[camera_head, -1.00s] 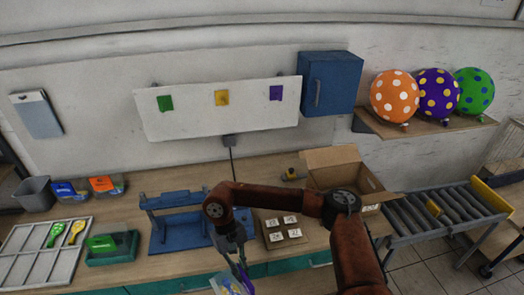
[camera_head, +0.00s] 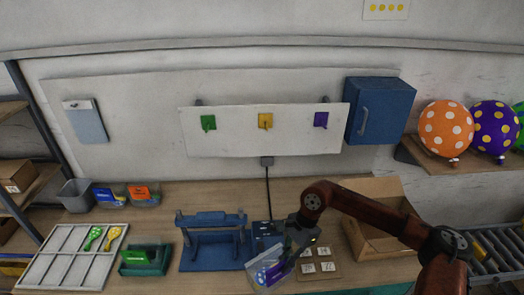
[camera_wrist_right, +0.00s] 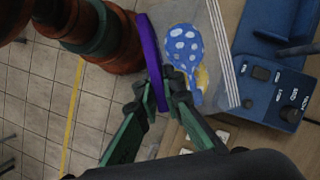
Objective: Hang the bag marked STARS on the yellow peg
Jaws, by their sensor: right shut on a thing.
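In the right wrist view the gripper (camera_wrist_right: 160,92) pinches the bag's purple strip (camera_wrist_right: 150,50). A blue balloon with white dots (camera_wrist_right: 183,46) and something yellow show through the clear bag (camera_wrist_right: 218,50). No STARS marking is readable. The yellow peg (camera_head: 265,121) is in the middle of a white wall board (camera_head: 235,137), well above the bag, and looks empty. My left gripper is out of view.
A green peg (camera_head: 208,123) and a purple peg (camera_head: 321,120) flank the yellow one. A blue press (camera_head: 210,245) stands on the table, with an open cardboard box (camera_head: 375,238) to the right. A blue cabinet (camera_head: 380,110) is right of the board.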

